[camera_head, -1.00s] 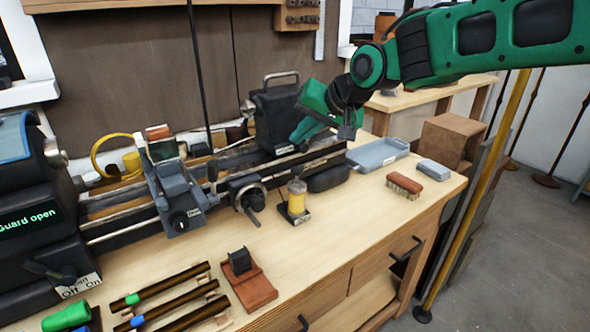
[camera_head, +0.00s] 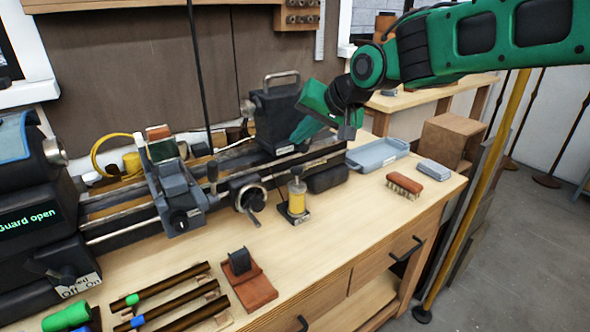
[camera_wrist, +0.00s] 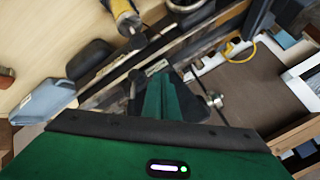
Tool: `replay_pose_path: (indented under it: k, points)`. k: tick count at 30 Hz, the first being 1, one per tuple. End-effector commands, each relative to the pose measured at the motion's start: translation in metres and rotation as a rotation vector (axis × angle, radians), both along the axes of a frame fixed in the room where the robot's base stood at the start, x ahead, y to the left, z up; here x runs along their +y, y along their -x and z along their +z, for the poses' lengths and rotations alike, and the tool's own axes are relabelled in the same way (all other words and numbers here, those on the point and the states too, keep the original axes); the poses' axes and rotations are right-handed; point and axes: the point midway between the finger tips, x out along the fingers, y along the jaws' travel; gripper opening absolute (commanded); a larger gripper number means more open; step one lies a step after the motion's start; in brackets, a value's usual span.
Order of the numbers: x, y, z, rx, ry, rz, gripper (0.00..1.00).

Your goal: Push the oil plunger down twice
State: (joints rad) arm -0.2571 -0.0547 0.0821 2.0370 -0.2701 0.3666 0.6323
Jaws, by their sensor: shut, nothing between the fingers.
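The oil plunger is a small yellow pot with a grey top (camera_head: 297,199), standing upright on a dark base on the bench in front of the lathe. In the wrist view the yellow pot (camera_wrist: 124,12) is at the top edge, partly cut off. My gripper (camera_head: 347,131) is up and to the right of the pot, beside the lathe's tailstock, and apart from the pot. It is shut and empty. The fingertips are small in the head view, and much of the wrist view is filled by my green gripper body.
The lathe (camera_head: 175,195) runs along the back of the bench, with its tailstock (camera_head: 277,112) near my gripper. A blue-grey tray (camera_head: 378,154), a brush (camera_head: 405,185) and a grey block (camera_head: 434,168) lie at right. The bench is clear in front of the pot.

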Motion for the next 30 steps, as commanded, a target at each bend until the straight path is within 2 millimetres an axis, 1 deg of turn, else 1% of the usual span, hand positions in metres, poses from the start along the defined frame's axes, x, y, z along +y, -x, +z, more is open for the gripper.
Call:
replay_pose_path:
  k: [7,11,17,24,30]
  points:
    - [0.001,0.0,0.0,0.0,0.001,-0.004,0.0]
    - [0.003,-0.002,0.001,0.005,0.01,-0.043,0.0]
    - [0.008,-0.005,0.009,0.013,0.027,-0.204,0.0]
    - [0.009,-0.002,0.027,0.008,0.018,-0.414,0.0]
    - [0.007,0.002,0.036,0.002,0.003,-0.508,0.0]
